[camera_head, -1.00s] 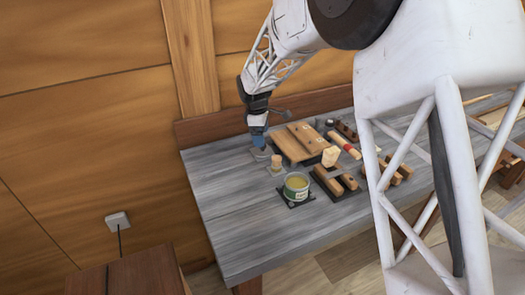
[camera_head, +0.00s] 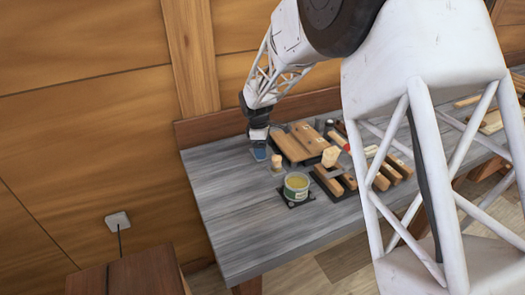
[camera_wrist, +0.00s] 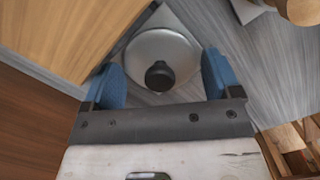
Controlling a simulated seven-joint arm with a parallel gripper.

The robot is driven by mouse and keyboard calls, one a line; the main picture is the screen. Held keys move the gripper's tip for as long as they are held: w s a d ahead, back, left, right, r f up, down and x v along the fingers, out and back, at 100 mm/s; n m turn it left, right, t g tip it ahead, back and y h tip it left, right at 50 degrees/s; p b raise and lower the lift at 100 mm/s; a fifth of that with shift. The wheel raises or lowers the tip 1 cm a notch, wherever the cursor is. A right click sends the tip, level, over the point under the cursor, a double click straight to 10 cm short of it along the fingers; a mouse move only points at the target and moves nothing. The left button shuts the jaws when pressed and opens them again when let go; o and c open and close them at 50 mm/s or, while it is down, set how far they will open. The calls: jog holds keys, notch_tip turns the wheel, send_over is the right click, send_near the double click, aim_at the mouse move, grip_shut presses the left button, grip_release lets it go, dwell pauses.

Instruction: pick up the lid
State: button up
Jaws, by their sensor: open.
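The lid (camera_wrist: 150,45) is a round silvery disc with a black knob (camera_wrist: 160,76), lying on the grey bench in the wrist view. My gripper (camera_wrist: 163,80) is open, with one blue finger on each side of the knob and nothing clamped between them. The fingers overlap the lower part of the lid in the picture; I cannot tell their exact height above it. In the head view my gripper (camera_head: 259,152) is low over the back left of the bench, and I cannot make out the lid there.
A wooden board (camera_head: 293,145) lies just right of my gripper. A small wooden peg-like piece (camera_head: 277,162) and an open tin (camera_head: 296,186) stand nearer the front. Wooden blocks and tools crowd the right. The bench's left part (camera_head: 225,200) is clear; a wooden wall stands behind.

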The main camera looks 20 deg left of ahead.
dwell(0.5)
jog(key=c, duration=0.6)
jog(key=shift+r, duration=5)
jog(key=shift+s+d+r, duration=0.15)
jog(key=shift+s+d, duration=0.2)
jog(key=shift+d, duration=0.1)
jog(key=s+d+m, duration=0.1)
jog(key=s+d, duration=0.4)
jog(key=s+d+r+m, duration=0.1)
jog(key=s+d+m, duration=0.1)
jog(key=s+d, duration=0.2)
jog(key=s+d+r+m, duration=0.1)
jog(key=s+d, duration=0.4)
jog(key=d, duration=0.1)
jog(key=shift+s+d, duration=0.3)
jog(key=shift+s, duration=0.05)
